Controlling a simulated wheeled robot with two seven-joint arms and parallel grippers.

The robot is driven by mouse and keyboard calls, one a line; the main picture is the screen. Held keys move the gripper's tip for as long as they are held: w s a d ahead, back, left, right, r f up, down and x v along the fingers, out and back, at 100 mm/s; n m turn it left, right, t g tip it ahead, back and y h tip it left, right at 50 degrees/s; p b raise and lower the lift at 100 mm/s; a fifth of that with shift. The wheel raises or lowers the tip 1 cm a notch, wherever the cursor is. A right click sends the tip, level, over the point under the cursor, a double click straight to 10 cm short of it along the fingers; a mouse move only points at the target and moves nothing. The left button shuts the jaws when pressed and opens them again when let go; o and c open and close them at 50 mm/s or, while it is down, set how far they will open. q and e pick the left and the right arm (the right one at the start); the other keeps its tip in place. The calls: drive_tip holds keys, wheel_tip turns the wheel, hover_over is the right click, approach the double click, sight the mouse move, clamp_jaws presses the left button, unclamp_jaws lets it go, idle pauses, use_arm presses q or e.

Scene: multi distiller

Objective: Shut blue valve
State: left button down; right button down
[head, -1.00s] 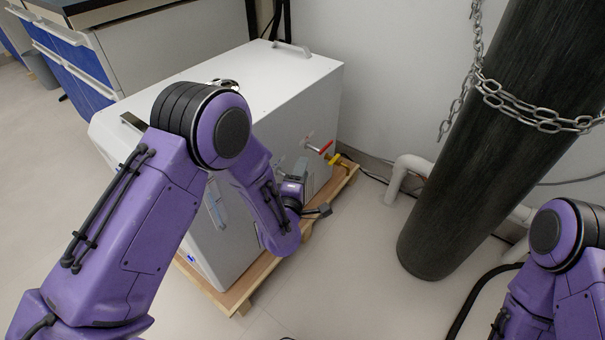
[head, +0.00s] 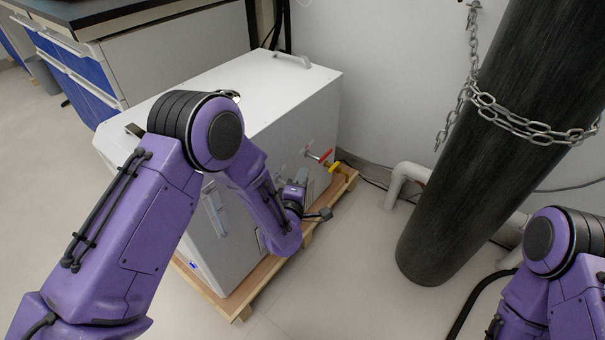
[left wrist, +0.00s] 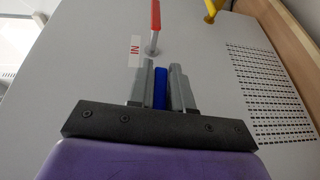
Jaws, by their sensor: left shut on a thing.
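The blue valve handle (left wrist: 160,88) shows in the left wrist view between the two grey fingers of my left gripper (left wrist: 160,85), which is shut on it. In the head view my left gripper (head: 296,192) is at the side of the white distiller box (head: 275,75), mostly behind my own forearm, and the blue valve cannot be made out there. My right arm shows at the lower right of the head view, but its gripper is out of the picture.
A red-handled valve (head: 319,157) and a yellow valve (head: 337,165) sit close beyond my left gripper. The box stands on a wooden pallet (head: 240,305). A dark chained cylinder (head: 480,150) and a white pipe (head: 403,175) stand to the right. Clear floor lies between.

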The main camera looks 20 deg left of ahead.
use_arm(q)
drive_tip(key=shift+s+a+f+m+g+y+p, duration=0.2)
drive_tip(key=shift+s+f+m+g+y+p, duration=0.45)
drive_tip(key=shift+g+p, duration=1.95)
drive_tip(key=shift+s+a+f+m+g+y+p, duration=0.25)
drive_tip(key=shift+s+f+m+g+y+p, duration=0.35)
drive_tip(key=shift+g+p, duration=2)
drive_tip(key=shift+s+a+f+m+g+y+p, duration=0.2)
drive_tip(key=shift+s+f+m+g+y+p, duration=0.4)
drive_tip(key=shift+g+p, duration=2)
drive_tip(key=shift+s+m, duration=0.1)
drive_tip(key=shift+m, duration=0.15)
drive_tip(key=c, duration=1.1)
unclamp_jaws()
drive_tip(key=p+v, duration=0.2)
drive_tip(key=v, duration=0.8)
drive_tip(key=shift+r+p, duration=0.3)
